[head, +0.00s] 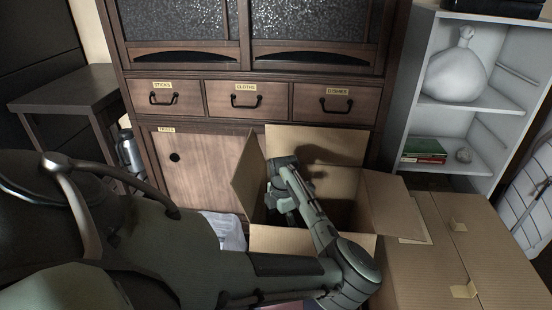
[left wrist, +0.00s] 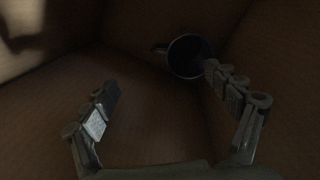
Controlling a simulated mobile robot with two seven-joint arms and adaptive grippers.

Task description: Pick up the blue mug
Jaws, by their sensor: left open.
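A dark mug (left wrist: 188,56) lies in the corner of a cardboard box in the left wrist view. Its round mouth faces the camera and its handle sticks out to the left. The dim light makes its blue colour hard to tell. My left gripper (left wrist: 160,95) is open, with nothing between its fingers. The right-hand finger in that view overlaps the mug's lower right edge; I cannot tell if they touch. In the head view the left gripper (head: 280,205) reaches down into the open box (head: 300,240). The mug is hidden there. My right gripper is not in view.
The box walls and raised flaps (head: 395,205) surround the gripper closely. A closed carton (head: 450,240) stands to the right. A wooden cabinet (head: 245,97) is behind, a grey shelf (head: 455,118) at the right, and a dark side table (head: 65,100) at the left.

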